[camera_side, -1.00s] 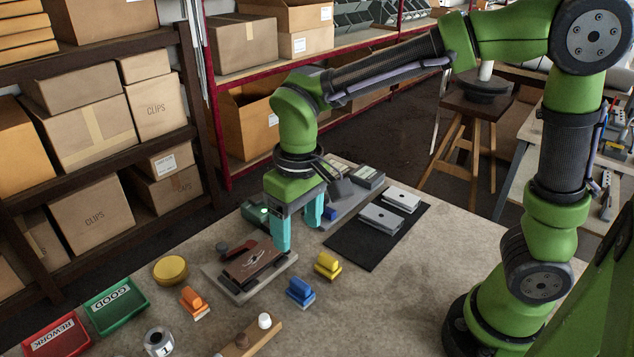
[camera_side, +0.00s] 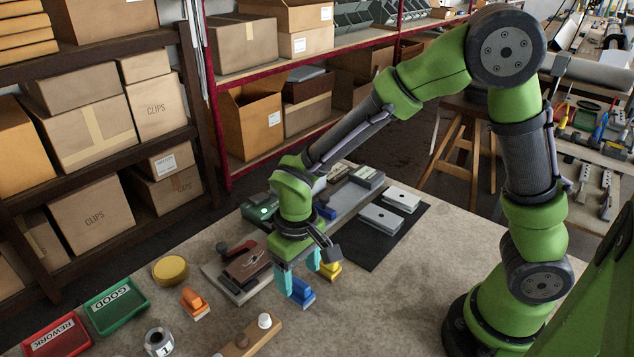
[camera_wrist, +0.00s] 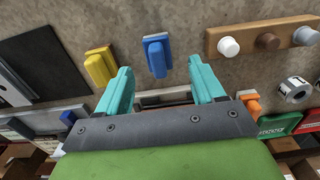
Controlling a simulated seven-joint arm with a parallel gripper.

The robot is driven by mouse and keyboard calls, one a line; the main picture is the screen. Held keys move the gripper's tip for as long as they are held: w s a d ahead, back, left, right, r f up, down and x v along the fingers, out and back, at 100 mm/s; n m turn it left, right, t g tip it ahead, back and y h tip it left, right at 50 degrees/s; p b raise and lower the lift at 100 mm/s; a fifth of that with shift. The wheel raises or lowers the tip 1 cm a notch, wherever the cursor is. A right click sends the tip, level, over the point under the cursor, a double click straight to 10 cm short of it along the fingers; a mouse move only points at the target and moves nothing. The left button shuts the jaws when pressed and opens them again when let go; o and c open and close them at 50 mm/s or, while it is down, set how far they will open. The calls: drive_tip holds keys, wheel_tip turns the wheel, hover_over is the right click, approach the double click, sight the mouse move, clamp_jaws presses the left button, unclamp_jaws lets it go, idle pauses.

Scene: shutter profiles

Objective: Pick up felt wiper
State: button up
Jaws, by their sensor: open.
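Three small blocks with upright handles look like wipers: a blue one (camera_side: 302,294), a yellow one (camera_side: 330,270) and an orange one (camera_side: 194,302) on a pale base. I cannot tell from looks which is the felt one. My gripper (camera_side: 300,281) is open and empty, with teal fingers pointing down close to the blue block and partly in front of it. In the wrist view, the blue block (camera_wrist: 157,55) lies just beyond and between the open fingertips (camera_wrist: 160,68). The yellow block (camera_wrist: 100,66) is left of them, and the orange block (camera_wrist: 250,103) is at lower right.
A fixture with a brown plate (camera_side: 247,264) stands left of my gripper. A wooden bar with knobs (camera_side: 250,338) lies in front. A dark mat (camera_side: 372,238) holds grey profiles behind. Green (camera_side: 117,304) and red (camera_side: 58,338) trays are at left. The table's right side is clear.

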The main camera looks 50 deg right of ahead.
sight(300, 282)
wheel_tip(300, 282, down, 4)
drive_tip(key=shift+d+f, duration=0.1)
drive_tip(key=shift+d, duration=0.05)
drive_tip(key=c, duration=1.1)
drive_tip(key=shift+c, duration=0.2)
wheel_tip(300, 282, up, 10)
drive_tip(key=shift+r, duration=0.1)
